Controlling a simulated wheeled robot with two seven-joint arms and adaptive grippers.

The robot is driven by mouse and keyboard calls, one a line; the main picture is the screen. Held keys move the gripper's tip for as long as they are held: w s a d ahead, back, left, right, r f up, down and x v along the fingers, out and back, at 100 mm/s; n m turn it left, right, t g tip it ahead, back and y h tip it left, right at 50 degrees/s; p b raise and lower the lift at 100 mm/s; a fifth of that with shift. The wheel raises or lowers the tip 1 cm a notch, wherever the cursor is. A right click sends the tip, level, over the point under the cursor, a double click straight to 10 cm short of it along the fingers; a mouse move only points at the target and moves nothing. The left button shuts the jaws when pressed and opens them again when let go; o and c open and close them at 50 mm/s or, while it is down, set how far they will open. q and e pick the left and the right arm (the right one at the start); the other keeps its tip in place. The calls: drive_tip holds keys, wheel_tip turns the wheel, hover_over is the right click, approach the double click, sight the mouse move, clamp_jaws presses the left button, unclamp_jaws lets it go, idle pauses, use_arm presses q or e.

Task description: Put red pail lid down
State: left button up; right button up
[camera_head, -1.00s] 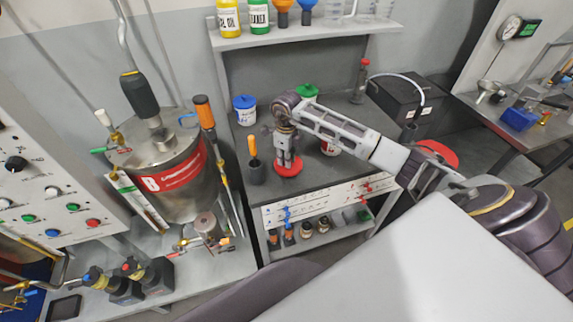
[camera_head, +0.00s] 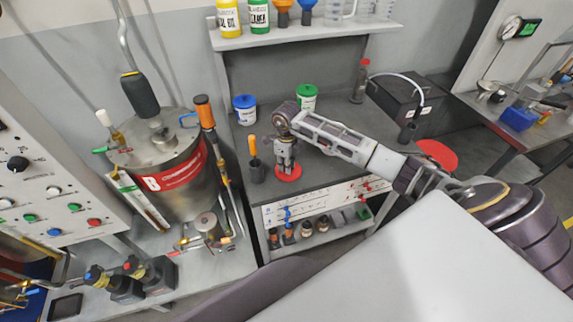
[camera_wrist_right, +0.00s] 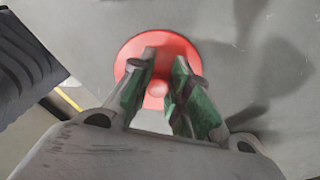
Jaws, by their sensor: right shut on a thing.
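The red pail lid (camera_head: 288,174) is a flat red disc under my right gripper (camera_head: 286,166), near the front edge of the bench. In the right wrist view the lid (camera_wrist_right: 168,42) lies flat beyond the fingertips, and my right gripper (camera_wrist_right: 160,86) is shut on its small round knob. I cannot tell whether the lid touches the bench top or is slightly above it. My left gripper is not in view.
A blue-lidded pail (camera_head: 244,109) and a green-lidded pail (camera_head: 306,98) stand farther back on the bench (camera_head: 235,190). A dark cup (camera_head: 256,171) with an orange-handled tool is just left of the lid. A large metal vessel (camera_head: 176,180) stands farther left.

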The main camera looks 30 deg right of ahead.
drive_tip(key=shift+f, duration=0.2)
drive_tip(key=o, duration=0.8)
drive_tip(key=shift+o, duration=0.2)
drive_tip(key=shift+r, duration=0.25)
wheel_tip(320, 180, up, 12)
drive_tip(key=b, duration=0.2)
drive_tip(key=shift+s+f, duration=0.1)
idle(0.6)
